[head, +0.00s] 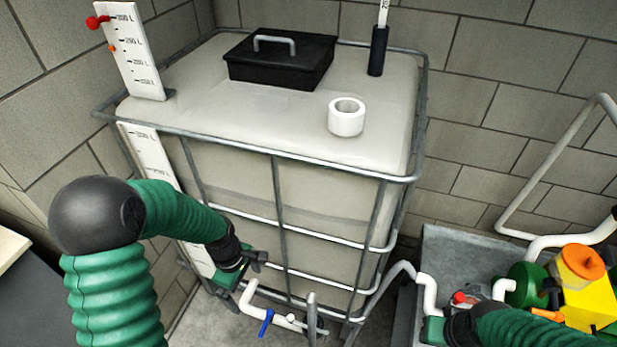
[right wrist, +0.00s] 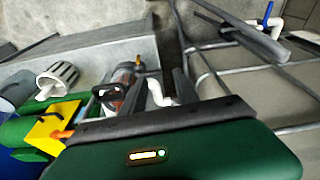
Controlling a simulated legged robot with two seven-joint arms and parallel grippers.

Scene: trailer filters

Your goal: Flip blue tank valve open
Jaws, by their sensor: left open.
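The blue valve handle (head: 267,323) sits on the white pipe at the bottom front of the large white caged tank (head: 300,200). It points down and slightly left of the pipe. The handle also shows at the top right of the right wrist view (right wrist: 267,12). My left gripper (head: 256,262) is open and empty, above and slightly left of the handle, apart from it, beside the tank's front. My right gripper (head: 434,330) is at the lower right of the head view, by the white pipes and well right of the handle.
A grey tray (head: 460,255) at the right holds a yellow and green pump (head: 580,285) with white pipes. A black box (head: 282,60) and a white roll (head: 346,117) sit on the tank top. Metal cage bars stand close to my left gripper.

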